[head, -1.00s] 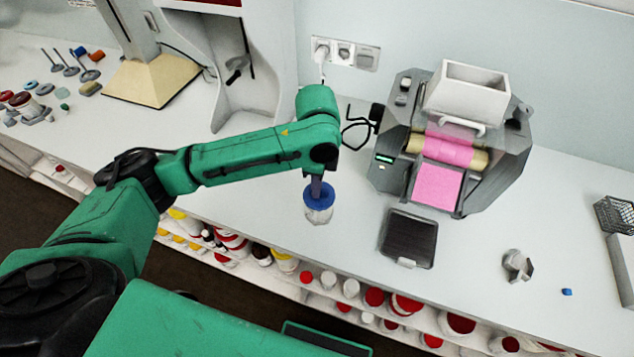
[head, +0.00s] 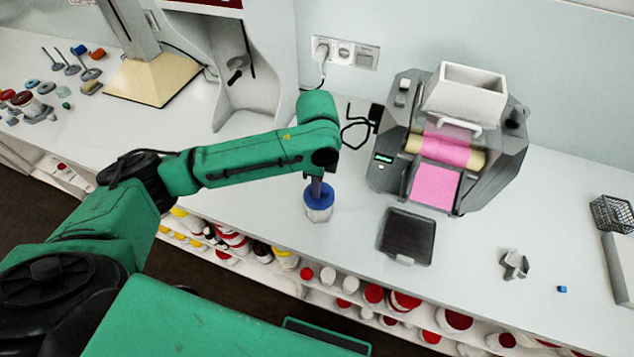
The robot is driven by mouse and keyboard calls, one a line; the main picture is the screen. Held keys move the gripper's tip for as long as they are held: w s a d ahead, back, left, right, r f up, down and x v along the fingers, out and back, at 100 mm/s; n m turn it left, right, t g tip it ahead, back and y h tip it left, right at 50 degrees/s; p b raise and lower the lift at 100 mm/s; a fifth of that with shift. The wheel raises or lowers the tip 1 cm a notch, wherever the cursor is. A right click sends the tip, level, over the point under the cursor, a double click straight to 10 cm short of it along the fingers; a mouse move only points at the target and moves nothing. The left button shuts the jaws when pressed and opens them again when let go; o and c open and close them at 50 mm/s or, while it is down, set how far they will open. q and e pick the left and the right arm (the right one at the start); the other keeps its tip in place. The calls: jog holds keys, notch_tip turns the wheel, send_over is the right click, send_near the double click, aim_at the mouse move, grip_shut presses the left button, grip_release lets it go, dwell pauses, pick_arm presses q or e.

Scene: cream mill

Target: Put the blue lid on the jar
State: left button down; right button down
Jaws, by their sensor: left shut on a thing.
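The blue lid (head: 319,200) is at the top of the pale jar (head: 318,214), which stands on the white counter near its front edge, left of the dark tray. My left gripper (head: 317,190) points straight down and is shut on the blue lid. The lid looks level and covers the jar's mouth from above. I cannot tell whether it is seated or just above the rim. The fingertips are partly hidden by my wrist. My right gripper is not in view.
A mill (head: 450,150) with pink rollers stands to the right at the back. A dark flat tray (head: 407,237) lies in front of it. A grey metal part (head: 514,265) and a small blue cube (head: 562,289) lie further right. Shelves with jars (head: 375,294) run below the counter.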

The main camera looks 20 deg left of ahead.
pick_arm(q)
jog(key=c, duration=0.9)
grip_release()
jog(key=shift+o, duration=0.4)
jog(key=o, duration=0.4)
jog(key=shift+o, duration=0.2)
notch_tip(320, 180, up, 3)
jog(key=p, duration=0.3)
jog(key=shift+f, duration=0.2)
jog(key=shift+r+p, duration=0.7)
jog(key=shift+r, duration=0.25)
jog(key=shift+c, duration=0.3)
